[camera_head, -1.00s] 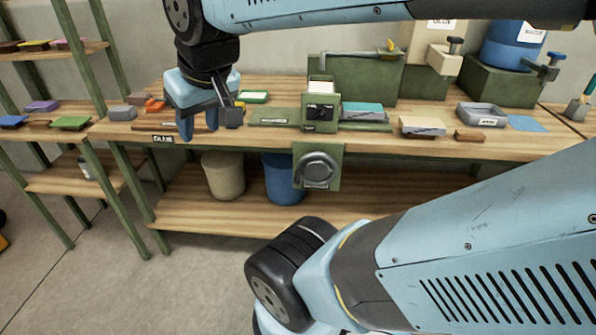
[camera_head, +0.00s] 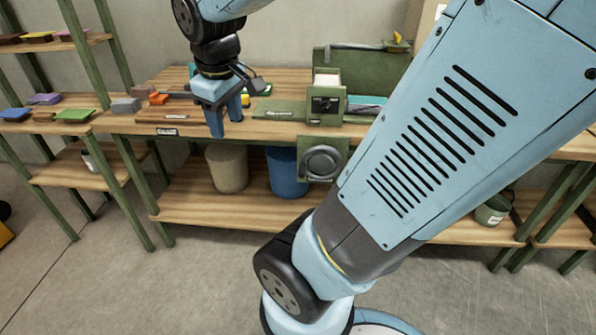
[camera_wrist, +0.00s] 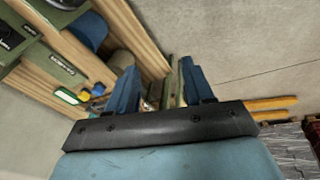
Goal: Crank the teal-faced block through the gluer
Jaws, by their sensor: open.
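The gluer (camera_head: 326,97) is a green press-like machine on the bench, with a dark round crank wheel (camera_head: 321,163) on a green plate hanging below the bench's front edge. The teal-faced block (camera_head: 366,101) lies just right of it on the green bed, partly hidden by my arm. My gripper (camera_head: 226,132) is left of the gluer, pointing down near the front edge, apart from block and wheel. Its blue fingers are spread and empty; they also show in the wrist view (camera_wrist: 157,78). The block cannot be made out there.
A beige bin (camera_head: 228,168) and a blue bin (camera_head: 287,172) stand on the lower shelf, left of the wheel. A shelf rack (camera_head: 55,125) with coloured pieces stands at the left. My large arm link covers the bench's right part.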

